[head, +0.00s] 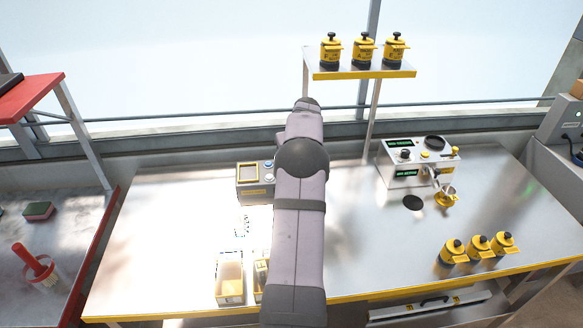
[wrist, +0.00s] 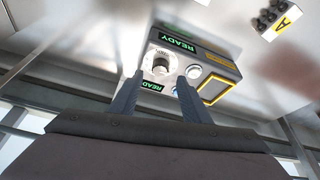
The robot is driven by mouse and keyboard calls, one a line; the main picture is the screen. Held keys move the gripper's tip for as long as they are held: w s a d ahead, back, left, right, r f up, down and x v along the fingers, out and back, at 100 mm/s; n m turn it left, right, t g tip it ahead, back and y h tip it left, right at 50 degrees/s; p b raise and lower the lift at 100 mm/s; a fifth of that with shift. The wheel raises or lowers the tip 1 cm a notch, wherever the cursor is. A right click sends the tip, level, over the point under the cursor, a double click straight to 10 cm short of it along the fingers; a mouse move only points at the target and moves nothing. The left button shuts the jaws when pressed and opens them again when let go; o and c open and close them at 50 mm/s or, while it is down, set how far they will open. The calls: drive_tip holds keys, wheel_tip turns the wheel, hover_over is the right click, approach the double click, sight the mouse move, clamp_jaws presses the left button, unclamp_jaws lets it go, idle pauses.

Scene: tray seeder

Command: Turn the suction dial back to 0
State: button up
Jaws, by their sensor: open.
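The suction dial (wrist: 161,60) is a dark knob on a pale round base, on the face of a grey control box (wrist: 218,66). The same box (head: 247,190) stands left of my arm in the head view, its right part hidden by the arm. My gripper (wrist: 160,76) is open, its two fingers pointing at the box face, one on each side of the dial in the picture. I cannot tell whether they touch it. The dial's setting is too small to read. The head view does not show my gripper, as my arm hides it.
The box has green READY displays (wrist: 178,42) and a yellow-framed screen (wrist: 215,90). Cream-filled bins (head: 230,283) stand at the table's front. A second machine (head: 407,172) and several yellow canisters (head: 478,246) stand to the right.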

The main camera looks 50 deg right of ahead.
drive_tip(key=shift+v, duration=1.05)
drive_tip(key=shift+a, duration=0.1)
drive_tip(key=w+a+n+g+y, duration=0.2)
drive_tip(key=a+n, duration=0.1)
drive_tip(key=a, duration=2.8)
drive_tip(key=s+a+f+n+g, duration=0.2)
drive_tip(key=s+a+f+n, duration=0.1)
drive_tip(key=s+a, duration=1.5)
drive_tip(key=shift+s+a+f, duration=0.35)
drive_tip(key=shift+s+a, duration=0.05)
drive_tip(key=shift+a, duration=0.1)
